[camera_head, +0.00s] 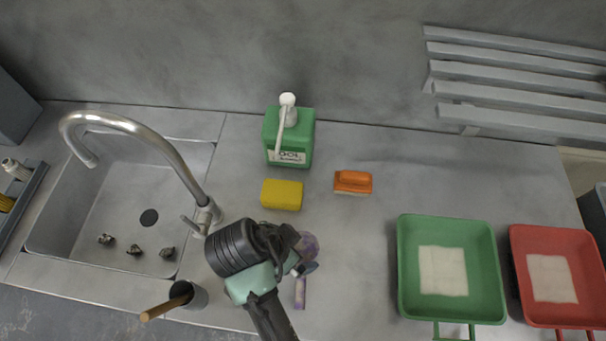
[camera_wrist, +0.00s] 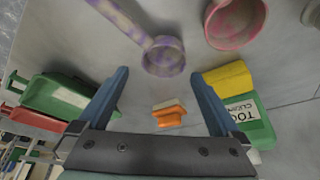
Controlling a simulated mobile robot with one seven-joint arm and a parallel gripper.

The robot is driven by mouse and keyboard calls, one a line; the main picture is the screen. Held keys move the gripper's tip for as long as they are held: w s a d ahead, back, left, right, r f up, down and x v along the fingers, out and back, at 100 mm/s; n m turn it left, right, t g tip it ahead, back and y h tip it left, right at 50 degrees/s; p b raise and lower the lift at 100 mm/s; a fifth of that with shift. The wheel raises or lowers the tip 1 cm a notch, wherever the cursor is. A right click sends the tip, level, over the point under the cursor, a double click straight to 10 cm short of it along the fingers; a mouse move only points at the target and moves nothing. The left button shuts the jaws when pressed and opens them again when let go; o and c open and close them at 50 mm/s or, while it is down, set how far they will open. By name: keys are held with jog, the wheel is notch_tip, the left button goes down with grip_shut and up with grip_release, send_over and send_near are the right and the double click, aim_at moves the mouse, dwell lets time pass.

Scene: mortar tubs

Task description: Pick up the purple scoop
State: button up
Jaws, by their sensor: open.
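The purple scoop lies on the grey counter. In the wrist view its round, mottled purple bowl (camera_wrist: 164,56) is just beyond my fingertips, and its long handle (camera_wrist: 118,18) runs to the upper left edge. In the head view the scoop's bowl (camera_head: 308,243) shows beside my gripper (camera_head: 304,269), partly hidden by it, with the handle (camera_head: 300,293) pointing towards the front. My gripper (camera_wrist: 158,75) is open in the wrist view, and nothing is between its fingers. I cannot tell its exact height over the scoop.
A pink-red cup-like item (camera_wrist: 235,22) lies near the scoop. A yellow sponge (camera_head: 282,194), orange brush (camera_head: 353,182) and green bottle (camera_head: 289,137) stand behind. Green (camera_head: 403,270) and red (camera_head: 517,250) trays are right. The sink (camera_head: 110,230), tap (camera_head: 150,135) and dark cup (camera_head: 190,296) are left.

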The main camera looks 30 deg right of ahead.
aim_at(300, 249)
jog(key=shift+a+p+x, duration=0.2)
jog(key=shift+x, duration=1.4)
jog(key=shift+a+p+x, duration=0.2)
jog(key=shift+x, duration=1.45)
jog(key=shift+w+f, duration=0.1)
jog(key=shift+w, duration=0.05)
jog(key=c, duration=1.3)
